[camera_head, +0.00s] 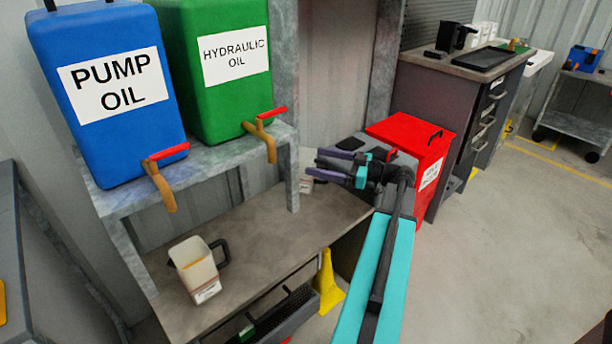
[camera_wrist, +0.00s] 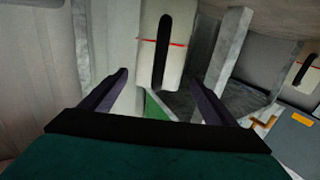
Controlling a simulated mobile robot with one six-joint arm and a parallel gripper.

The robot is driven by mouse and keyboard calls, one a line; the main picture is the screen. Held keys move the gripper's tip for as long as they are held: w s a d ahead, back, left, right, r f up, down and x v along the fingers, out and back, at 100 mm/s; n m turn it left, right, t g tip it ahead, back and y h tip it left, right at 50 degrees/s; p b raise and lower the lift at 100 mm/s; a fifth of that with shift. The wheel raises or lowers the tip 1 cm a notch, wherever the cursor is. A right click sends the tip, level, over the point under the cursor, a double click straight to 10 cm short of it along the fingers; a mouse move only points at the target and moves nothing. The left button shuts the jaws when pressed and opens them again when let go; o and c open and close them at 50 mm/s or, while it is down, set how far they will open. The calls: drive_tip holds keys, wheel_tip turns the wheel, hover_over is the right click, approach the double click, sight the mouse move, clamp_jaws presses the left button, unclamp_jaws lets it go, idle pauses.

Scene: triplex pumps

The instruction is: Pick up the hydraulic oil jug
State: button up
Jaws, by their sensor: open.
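My gripper (camera_head: 315,163) is open and empty at the right end of the lower shelf. In the wrist view its two dark fingers (camera_wrist: 159,78) point toward a cream jug (camera_wrist: 162,38) with a black handle and a red line. That jug stands beyond the fingertips, roughly centred between them. In the head view a pale jug (camera_head: 307,184) is partly hidden behind my gripper and beside the shelf post. Another cream jug (camera_head: 196,268) with a dark handle stands on the lower shelf at the left. I cannot read either jug's label.
A blue pump oil tank (camera_head: 112,145) and a green hydraulic oil tank (camera_head: 225,105) with red-handled taps stand on the upper shelf (camera_head: 205,168). Its metal post (camera_head: 292,175) is close to my gripper. A red box (camera_head: 424,145) stands at right.

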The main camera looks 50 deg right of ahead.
idle(0.3)
drive_tip(key=shift+b+x, duration=0.4)
drive_tip(key=shift+x, duration=2.4)
drive_tip(key=shift+d, duration=0.1)
drive_tip(key=c, duration=1.5)
drive_tip(key=shift+c, duration=0.2)
